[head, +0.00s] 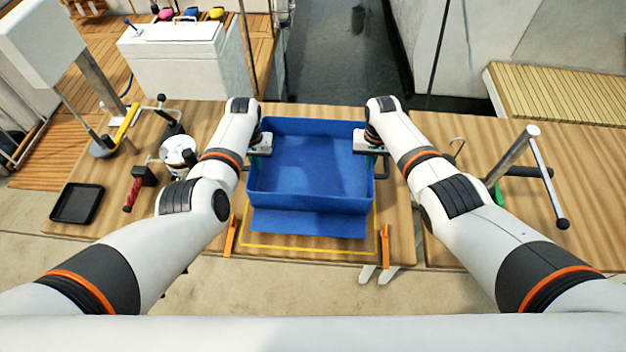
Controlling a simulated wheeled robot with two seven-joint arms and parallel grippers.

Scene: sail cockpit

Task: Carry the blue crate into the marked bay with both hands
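The blue crate (308,190) is open-topped and looks empty, in the middle of the wooden table. The marked bay is a yellow outline (300,249), with its front line showing just in front of the crate. A flat blue strip (308,222) shows below the crate's front wall; I cannot tell whether it belongs to the crate. My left gripper (261,146) is at the crate's left wall and my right gripper (369,146) at its right wall, both towards the back. Their fingertips are mostly hidden, so their grip is unclear.
Orange markers (230,236) (384,245) stand at the bay's front corners. A black tray (77,204), a red-handled tool (133,193) and a metal winch (178,151) are at left. A metal post with a bar (512,158) is at right. A dark gap lies behind the table.

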